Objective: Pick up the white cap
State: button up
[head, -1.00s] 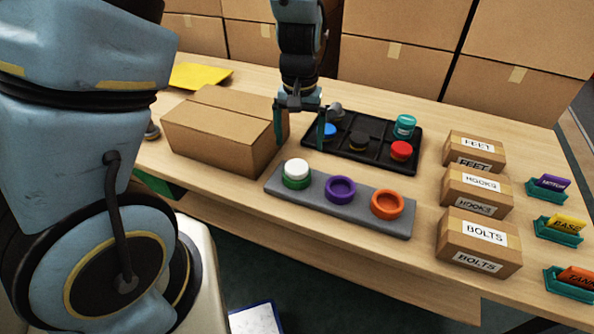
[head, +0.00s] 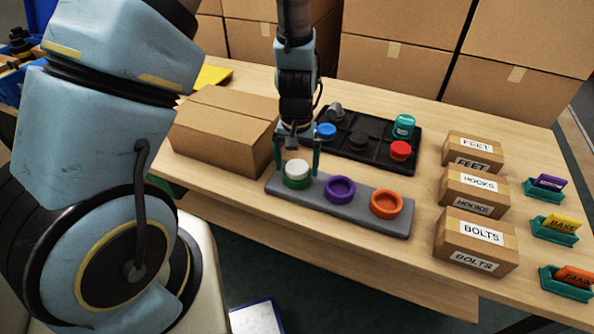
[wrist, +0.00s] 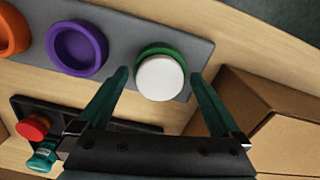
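The white cap (head: 297,168) sits on the green ring (head: 297,183) at the left end of the grey holder (head: 325,202). In the wrist view the white cap (wrist: 160,78) lies between and just beyond the two fingertips, with the green ring (wrist: 160,49) showing around its upper edge. My gripper (head: 296,174) is open and empty, its fingers pointing down on either side of the cap. In the wrist view my gripper (wrist: 160,75) shows its fingers well apart. I cannot tell whether either finger touches the cap.
Purple (head: 340,189) and orange (head: 386,203) rings share the holder. Behind is a black divided tray (head: 375,160) with a blue cap (head: 326,131), a red cap (head: 400,151) and a teal part (head: 403,126). A cardboard box (head: 225,130) stands close left. Labelled boxes (head: 476,240) stand right.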

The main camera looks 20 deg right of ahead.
jog(key=c, duration=1.6)
jog(key=shift+o, duration=0.2)
jog(key=shift+r, duration=0.1)
notch_tip(320, 180, up, 10)
jog(key=shift+r+p, duration=0.6)
jog(key=shift+r, duration=0.4)
dwell(0.4)
notch_tip(320, 180, up, 5)
jog(key=p, duration=0.5)
send_over(297, 168)
jog(key=shift+w, duration=0.1)
jog(key=shift+f+b, duration=0.1)
jog(key=shift+b, duration=0.2)
